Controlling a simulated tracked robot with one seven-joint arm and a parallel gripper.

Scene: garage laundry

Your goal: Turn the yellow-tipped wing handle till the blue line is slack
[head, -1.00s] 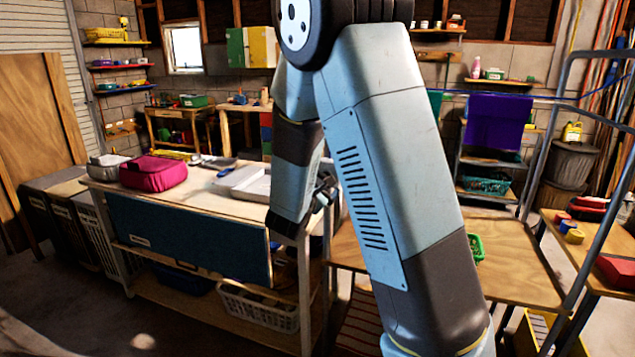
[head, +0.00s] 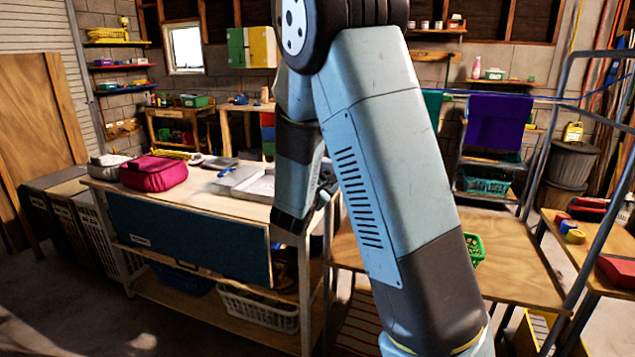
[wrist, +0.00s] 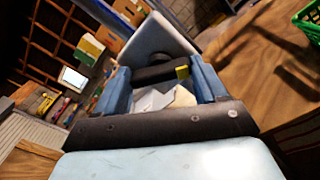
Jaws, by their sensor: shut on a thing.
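The wing handle (wrist: 155,74) shows in the wrist view as a dark bar with a yellow tip (wrist: 183,72), in front of a pale grey plate (wrist: 150,40). My gripper (wrist: 162,78) has its two blue-grey fingers on either side of the bar and is shut on it. In the head view my arm hides the handle, and my wrist is low beside the right end of the workbench. The blue line (head: 545,98) runs across the right side of the head view, looking nearly straight, with a purple cloth (head: 497,122) hanging at it.
The workbench (head: 225,211) at left carries a pink bag (head: 153,173) and a pale tray (head: 245,184). A grey metal frame (head: 545,165) stands at right. A green basket (head: 475,250) sits on the wooden table (head: 515,265) beside my arm.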

